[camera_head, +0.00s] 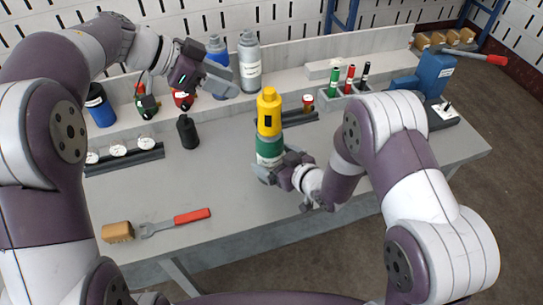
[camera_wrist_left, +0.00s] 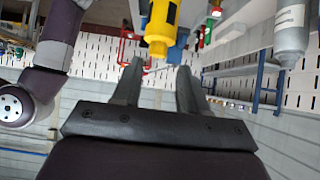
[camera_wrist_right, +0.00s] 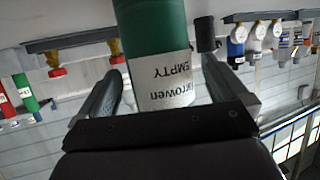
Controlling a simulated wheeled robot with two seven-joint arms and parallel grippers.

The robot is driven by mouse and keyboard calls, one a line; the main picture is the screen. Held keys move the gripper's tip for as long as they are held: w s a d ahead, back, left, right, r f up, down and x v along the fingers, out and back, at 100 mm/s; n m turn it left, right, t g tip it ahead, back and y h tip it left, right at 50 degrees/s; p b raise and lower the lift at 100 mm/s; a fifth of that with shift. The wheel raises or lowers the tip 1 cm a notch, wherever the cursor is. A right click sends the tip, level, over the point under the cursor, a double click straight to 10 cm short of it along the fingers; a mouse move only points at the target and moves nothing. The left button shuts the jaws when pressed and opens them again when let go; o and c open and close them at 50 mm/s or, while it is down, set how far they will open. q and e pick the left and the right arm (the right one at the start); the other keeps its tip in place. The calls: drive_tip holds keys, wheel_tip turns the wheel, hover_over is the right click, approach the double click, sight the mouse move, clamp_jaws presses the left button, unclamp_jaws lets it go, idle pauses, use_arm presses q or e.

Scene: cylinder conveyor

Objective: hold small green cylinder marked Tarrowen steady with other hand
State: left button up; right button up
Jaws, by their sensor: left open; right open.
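The green cylinder (camera_head: 269,149) stands upright on the grey bench, with a yellow cap or tool (camera_head: 269,108) on top. In the right wrist view the green cylinder (camera_wrist_right: 154,35) has a white label reading "Tarrowen" and "EMPTY". My right gripper (camera_head: 274,171) is open low at the cylinder, its fingers on either side of it; contact cannot be made out. My left gripper (camera_head: 222,80) is open and empty, raised above the back of the bench, up and left of the cylinder. The yellow top also shows in the left wrist view (camera_wrist_left: 160,28), beyond the left fingers.
A black bottle (camera_head: 187,132) stands left of the cylinder. Grey and blue bottles (camera_head: 249,65) stand behind. A rack (camera_head: 345,100) with small cylinders and a blue machine (camera_head: 432,75) are at the right.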

drive_tip(key=shift+x, duration=1.45)
drive_tip(key=shift+c, duration=0.3)
